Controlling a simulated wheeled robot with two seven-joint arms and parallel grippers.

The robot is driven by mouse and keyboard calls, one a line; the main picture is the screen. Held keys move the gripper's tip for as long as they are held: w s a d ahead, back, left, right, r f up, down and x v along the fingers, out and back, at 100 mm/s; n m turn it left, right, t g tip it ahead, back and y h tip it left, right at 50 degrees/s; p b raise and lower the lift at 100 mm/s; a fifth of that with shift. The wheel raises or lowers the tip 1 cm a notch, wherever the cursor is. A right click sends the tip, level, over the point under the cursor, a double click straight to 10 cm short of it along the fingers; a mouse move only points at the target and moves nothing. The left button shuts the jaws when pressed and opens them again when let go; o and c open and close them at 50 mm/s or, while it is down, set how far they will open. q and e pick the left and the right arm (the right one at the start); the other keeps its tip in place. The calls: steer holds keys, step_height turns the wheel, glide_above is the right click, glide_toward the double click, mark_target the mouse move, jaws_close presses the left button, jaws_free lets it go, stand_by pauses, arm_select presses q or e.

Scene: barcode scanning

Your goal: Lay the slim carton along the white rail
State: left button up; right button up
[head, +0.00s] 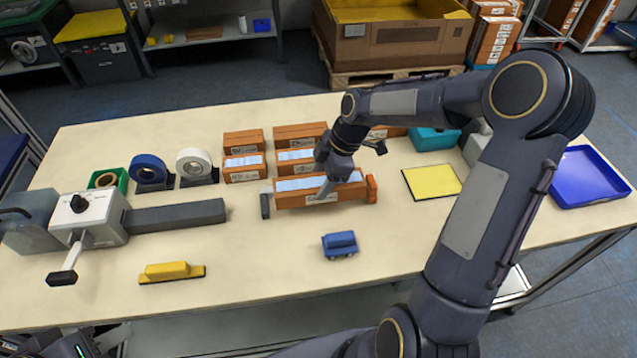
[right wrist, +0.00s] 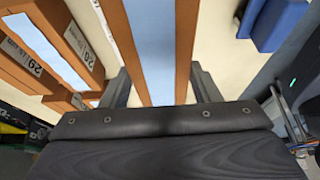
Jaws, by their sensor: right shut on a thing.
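The slim carton (head: 295,202) is a long orange-brown box with a pale bluish-white top and a label on its front. It lies left to right near the middle of the table. My right gripper (head: 336,184) reaches down onto it from above. In the right wrist view, the fingers of my right gripper (right wrist: 162,88) are on both long sides of the slim carton (right wrist: 152,45). My left gripper (head: 78,346) is only partly in view at the lower left, and its fingers are not clear. I cannot make out a white rail.
Several similar orange boxes (head: 243,142) stand behind the carton. Tape rolls (head: 193,162) and a grey-white machine with a dark bar (head: 175,215) are left. A yellow pad (head: 432,182) and blue tray (head: 590,180) are right.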

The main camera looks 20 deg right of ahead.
mark_target(319, 188)
steer(key=shift+w+a+f, duration=0.15)
steer(key=shift+w+f, duration=0.45)
steer(key=shift+f, duration=0.1)
step_height(319, 188, down, 3)
steer(key=shift+w+f+p, duration=0.1)
steer(key=shift+p, duration=0.2)
steer(key=shift+f, duration=0.2)
steer(key=o, duration=1.3)
